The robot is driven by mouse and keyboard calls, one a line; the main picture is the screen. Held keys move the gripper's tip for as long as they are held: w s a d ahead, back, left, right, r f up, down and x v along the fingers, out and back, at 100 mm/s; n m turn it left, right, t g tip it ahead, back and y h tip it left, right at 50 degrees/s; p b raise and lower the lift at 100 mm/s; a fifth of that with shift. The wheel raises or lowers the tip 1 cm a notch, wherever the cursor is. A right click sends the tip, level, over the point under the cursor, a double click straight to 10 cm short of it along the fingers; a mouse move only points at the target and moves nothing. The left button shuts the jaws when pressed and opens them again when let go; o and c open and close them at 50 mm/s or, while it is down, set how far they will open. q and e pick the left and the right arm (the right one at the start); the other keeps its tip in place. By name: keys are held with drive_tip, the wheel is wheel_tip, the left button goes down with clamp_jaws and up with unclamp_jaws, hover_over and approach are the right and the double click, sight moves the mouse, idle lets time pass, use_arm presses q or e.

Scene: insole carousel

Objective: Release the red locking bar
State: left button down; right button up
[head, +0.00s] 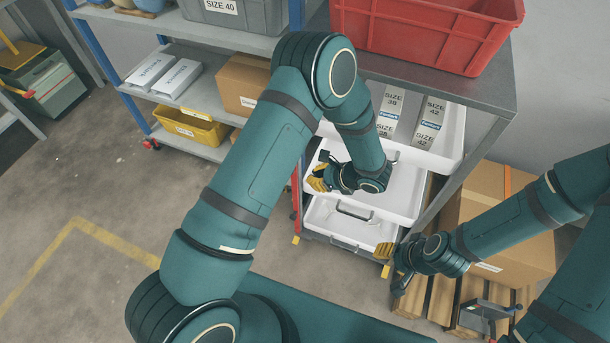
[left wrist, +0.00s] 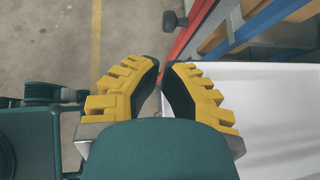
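The red locking bar (head: 297,192) is a narrow upright strip at the left side of the white-tray unit in the head view, partly hidden by my left arm. In the left wrist view a red bar (left wrist: 193,36) runs slanting beyond the fingers, upper right, with a dark knob (left wrist: 174,21) beside it. My left gripper (head: 318,178) is in front of the trays, just right of the bar.
White trays (head: 407,190) are stacked under a grey top carrying a red crate (head: 425,32). Shelving with a yellow bin (head: 190,127) and cardboard boxes (head: 243,82) stands to the left. A large carton (head: 512,235) stands at the right. Floor at the left is clear.

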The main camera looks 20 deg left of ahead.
use_arm(q)
drive_tip(key=shift+p+v, duration=0.3)
drive_tip(key=shift+v, duration=2.4)
drive_tip(key=s+f+n+h, duration=0.2)
drive_tip(key=s+n+h, duration=0.4)
drive_tip(key=n, duration=0.5)
drive_tip(key=s+f+n+h, duration=0.3)
drive_tip(key=s+n+h, duration=0.4)
drive_tip(key=n, duration=0.3)
drive_tip(key=shift+s+d+n, duration=0.3)
drive_tip(key=shift+s+n, duration=0.1)
drive_tip(key=shift+s, duration=0.3)
